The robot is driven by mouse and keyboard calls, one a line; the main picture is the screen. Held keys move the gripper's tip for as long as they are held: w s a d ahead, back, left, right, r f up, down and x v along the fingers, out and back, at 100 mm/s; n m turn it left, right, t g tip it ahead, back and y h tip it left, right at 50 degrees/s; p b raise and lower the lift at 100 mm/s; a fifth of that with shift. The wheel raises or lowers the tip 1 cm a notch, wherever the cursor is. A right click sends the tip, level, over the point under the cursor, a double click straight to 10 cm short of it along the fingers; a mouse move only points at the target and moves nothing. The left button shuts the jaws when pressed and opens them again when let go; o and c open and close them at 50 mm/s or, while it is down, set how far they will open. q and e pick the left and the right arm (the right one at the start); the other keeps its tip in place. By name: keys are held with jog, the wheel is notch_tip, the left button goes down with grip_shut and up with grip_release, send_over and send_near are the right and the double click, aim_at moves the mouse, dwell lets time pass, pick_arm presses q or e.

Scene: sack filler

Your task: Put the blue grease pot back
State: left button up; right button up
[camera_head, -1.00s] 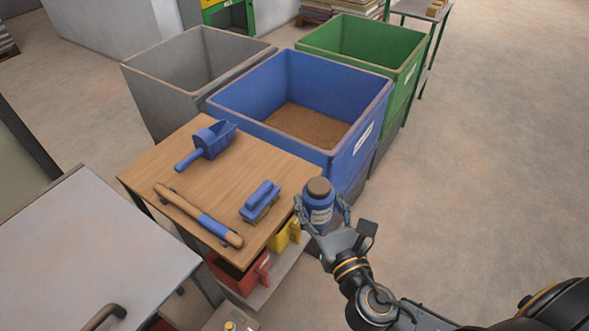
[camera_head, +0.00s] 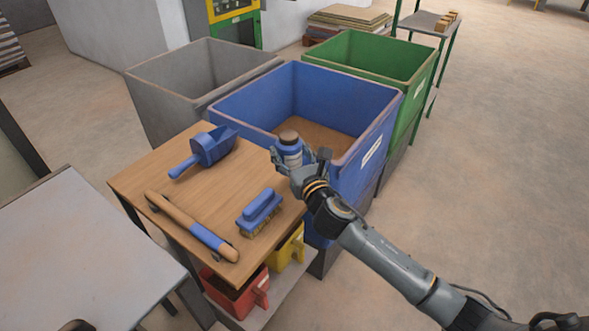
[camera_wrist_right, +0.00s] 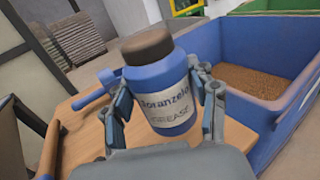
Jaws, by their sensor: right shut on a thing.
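The blue grease pot (camera_head: 289,152) has a brown lid and a pale label; in the right wrist view the pot (camera_wrist_right: 158,88) stands upright with "GREASE" on its label. My right gripper (camera_head: 290,160) is shut on it, with a finger on each side of the pot in the right wrist view (camera_wrist_right: 160,100). In the head view the pot shows at the back right corner of the wooden table (camera_head: 190,205), near the blue bin's front wall. I cannot tell whether its base touches the table. My left gripper is not in view.
On the table are a blue scoop (camera_head: 208,150), a blue brush (camera_head: 260,212) and a wooden-handled tool (camera_head: 192,227). The blue bin (camera_head: 360,165) holds brown material, between a grey bin (camera_head: 160,105) and a green bin (camera_head: 415,110). Red (camera_head: 235,297) and yellow (camera_head: 287,248) bins sit below.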

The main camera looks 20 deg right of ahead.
jog(key=w+f, duration=0.1)
jog(key=w+d+f+b, duration=0.1)
jog(key=f, duration=0.1)
jog(key=w+d+f, duration=0.1)
jog(key=f, duration=0.1)
jog(key=shift+w+d+f, duration=0.1)
jog(key=shift+w+f, duration=0.15)
jog(key=shift+w+f+b, duration=0.1)
jog(key=shift+f+b, duration=0.6)
jog(key=shift+f, duration=0.8)
jog(key=shift+f, duration=0.15)
jog(key=o, duration=1.4)
jog(key=s, duration=0.4)
jog(key=s+d, duration=0.1)
jog(key=s, duration=0.7)
jog(key=shift+d, duration=0.2)
